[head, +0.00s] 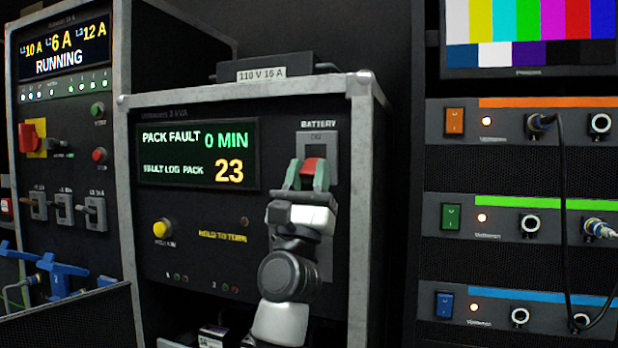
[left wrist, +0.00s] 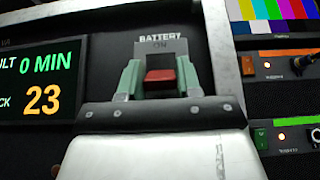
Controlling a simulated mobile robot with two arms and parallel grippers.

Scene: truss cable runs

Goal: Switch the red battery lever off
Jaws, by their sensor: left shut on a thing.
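The red battery lever (head: 313,170) sits on a grey plate (head: 318,143) under the BATTERY label, on the right of the black panel of the middle case. My left gripper (head: 308,174) is at the lever, with its green fingers on either side of it and shut on it. In the left wrist view the lever (left wrist: 160,77) shows as a red block between the two green fingers (left wrist: 161,80), below the word ON. The gripper and my arm hide the lower part of the plate. My right gripper is not in view.
The panel's display (head: 197,154) reads PACK FAULT, 0 MIN and 23. A yellow button (head: 162,229) is at its lower left. A rack with several rocker switches (head: 454,121) and cables stands to the right. Another case with a RUNNING display (head: 64,50) stands to the left.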

